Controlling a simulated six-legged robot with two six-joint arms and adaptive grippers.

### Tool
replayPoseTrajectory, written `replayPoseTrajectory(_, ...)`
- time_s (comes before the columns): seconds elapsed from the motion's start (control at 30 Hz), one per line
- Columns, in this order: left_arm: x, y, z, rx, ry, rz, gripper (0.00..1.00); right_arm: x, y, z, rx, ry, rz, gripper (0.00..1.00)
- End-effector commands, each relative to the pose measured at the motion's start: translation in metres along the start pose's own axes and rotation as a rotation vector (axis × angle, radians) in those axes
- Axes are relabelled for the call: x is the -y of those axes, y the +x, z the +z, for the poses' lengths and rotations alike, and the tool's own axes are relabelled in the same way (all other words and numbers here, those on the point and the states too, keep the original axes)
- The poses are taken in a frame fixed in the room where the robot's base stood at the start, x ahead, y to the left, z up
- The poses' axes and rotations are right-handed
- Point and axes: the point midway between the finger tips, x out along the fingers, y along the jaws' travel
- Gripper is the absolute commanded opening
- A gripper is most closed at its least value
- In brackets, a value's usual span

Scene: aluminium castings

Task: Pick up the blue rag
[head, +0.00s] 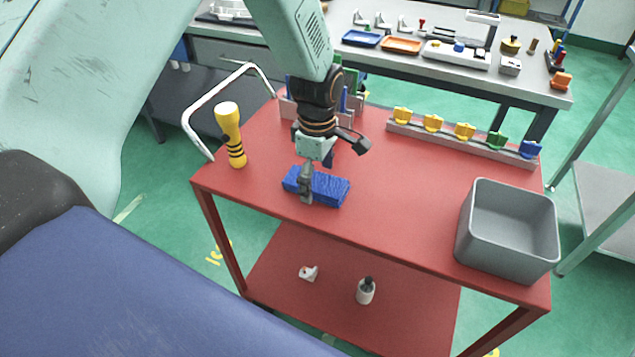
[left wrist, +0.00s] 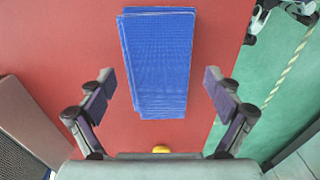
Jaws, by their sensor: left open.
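The blue rag (head: 328,188) lies folded as a flat oblong on the red cart top, near its front left edge. In the left wrist view the rag (left wrist: 158,62) runs lengthwise, ahead of the fingers and between their lines. My left gripper (head: 327,170) is over the rag in the head view, with one finger in front of it and hiding part of it. In the left wrist view my left gripper (left wrist: 158,92) is open, its two fingers apart on either side of the rag's near part. Whether the fingers touch it cannot be told. My right gripper is not in view.
A grey bin (head: 507,230) stands at the right. A rack of yellow, green and blue clips (head: 464,138) lines the back edge. The cart's middle (head: 400,190) is clear.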

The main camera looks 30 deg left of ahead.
Motion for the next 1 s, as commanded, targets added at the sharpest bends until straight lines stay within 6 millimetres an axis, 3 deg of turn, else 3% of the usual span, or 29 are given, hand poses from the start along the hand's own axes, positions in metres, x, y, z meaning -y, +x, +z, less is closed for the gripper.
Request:
replayPoseTrajectory(0.67, -0.004, 0.0, -0.002, 0.0, 0.002, 0.0, 0.37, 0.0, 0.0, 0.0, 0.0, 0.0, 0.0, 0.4)
replayPoseTrajectory(0.87, -0.004, -0.001, -0.002, 0.0, 0.002, 0.0, 0.37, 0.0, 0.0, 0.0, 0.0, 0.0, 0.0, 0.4)
replayPoseTrajectory(1.0, -0.005, -0.012, -0.002, 0.0, 0.002, 0.002, 0.37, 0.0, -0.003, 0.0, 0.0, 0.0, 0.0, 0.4)
